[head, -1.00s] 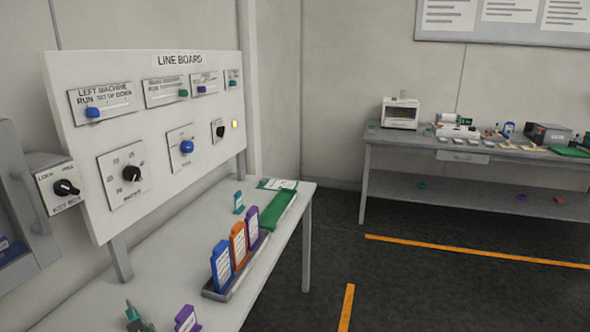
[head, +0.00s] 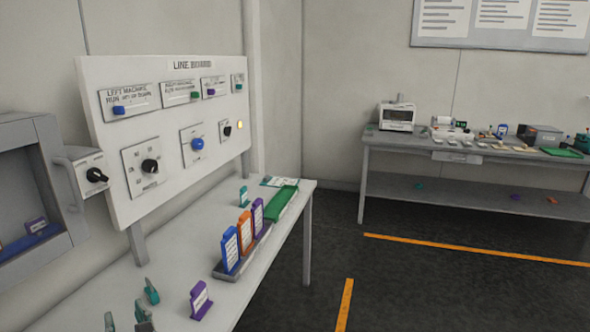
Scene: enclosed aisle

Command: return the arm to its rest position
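My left gripper (head: 127,318) shows only at the bottom left edge of the head view. Two grey-green fingertips stand apart there, with nothing visible between them. The rest of the gripper and its arm are cut off by the frame. The fingertips appear over the near end of the grey bench (head: 180,268), close to a small teal tag (head: 152,291) and left of a purple tag (head: 200,300). My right gripper is not in view.
The line board (head: 165,140) with knobs and sliders stands behind the bench. An open grey cabinet (head: 55,150) is at the left. A rack (head: 230,274) holds blue, orange and purple tags, with a green tray (head: 284,205) beyond.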

